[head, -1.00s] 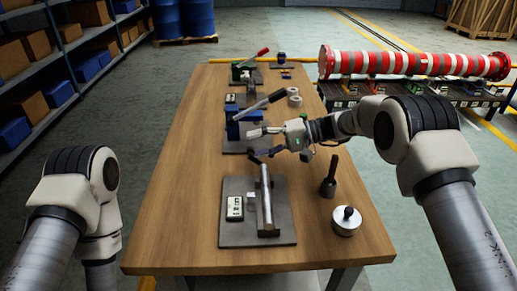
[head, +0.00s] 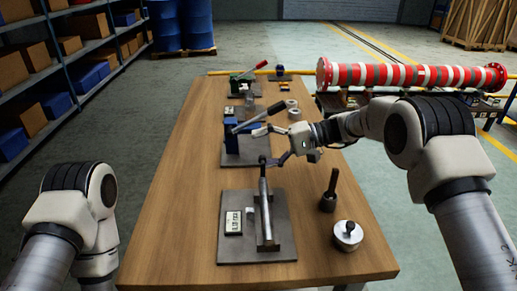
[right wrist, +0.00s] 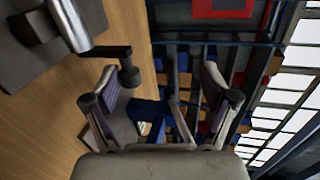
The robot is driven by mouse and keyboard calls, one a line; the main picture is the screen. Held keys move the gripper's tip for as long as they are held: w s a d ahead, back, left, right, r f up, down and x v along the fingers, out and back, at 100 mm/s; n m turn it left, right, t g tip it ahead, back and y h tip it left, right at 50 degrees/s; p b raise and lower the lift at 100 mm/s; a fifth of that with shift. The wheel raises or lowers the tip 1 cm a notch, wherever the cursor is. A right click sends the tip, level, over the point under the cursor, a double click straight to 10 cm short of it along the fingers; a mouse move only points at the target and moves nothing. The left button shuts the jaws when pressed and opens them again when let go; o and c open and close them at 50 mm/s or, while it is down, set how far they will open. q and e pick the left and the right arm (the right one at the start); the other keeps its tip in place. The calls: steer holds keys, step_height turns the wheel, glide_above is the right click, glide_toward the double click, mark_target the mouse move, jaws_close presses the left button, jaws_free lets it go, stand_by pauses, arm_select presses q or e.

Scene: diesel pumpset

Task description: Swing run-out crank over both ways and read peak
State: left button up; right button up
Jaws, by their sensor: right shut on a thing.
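The run-out fixture is a grey plate (head: 225,248) on the near part of the wooden table. A steel shaft (head: 265,205) lies along it, pointing away from me. A gauge with a pale display (head: 234,222) lies left of the shaft; its reading is too small to make out. At the shaft's far end is a dark crank (head: 264,159); its arm and round knob (right wrist: 130,76) show in the right wrist view. My right gripper (head: 270,146) is shut on the crank, with the knob beside its left finger (right wrist: 106,88). My left gripper is out of view.
Right of the fixture stand a dark-handled tool (head: 330,190) and a round metal piece with a knob (head: 347,235). A blue device with a grey lever (head: 262,107) stands just beyond my right gripper. Bare table (head: 180,205) lies left of the fixture.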

steer(key=shift+d+r, duration=0.2)
steer(key=shift+d, duration=0.15)
steer(key=shift+c, duration=0.9)
steer(key=shift+s+d+f+b, duration=0.25)
steer(key=shift+d+f+b, duration=0.2)
steer(key=shift+d, duration=0.35)
steer(key=shift+s+d+f+b, duration=0.25)
steer(key=shift+d+f+b, duration=0.15)
steer(key=shift+d, duration=0.4)
steer(key=shift+w+d+f+b, duration=0.1)
steer(key=shift+d+f+b, duration=0.3)
steer(key=shift+d+f, duration=0.45)
steer(key=shift+s+d, duration=0.15)
steer(key=shift+s, duration=0.05)
steer(key=shift+f, duration=0.1)
steer(key=shift+f, duration=0.15)
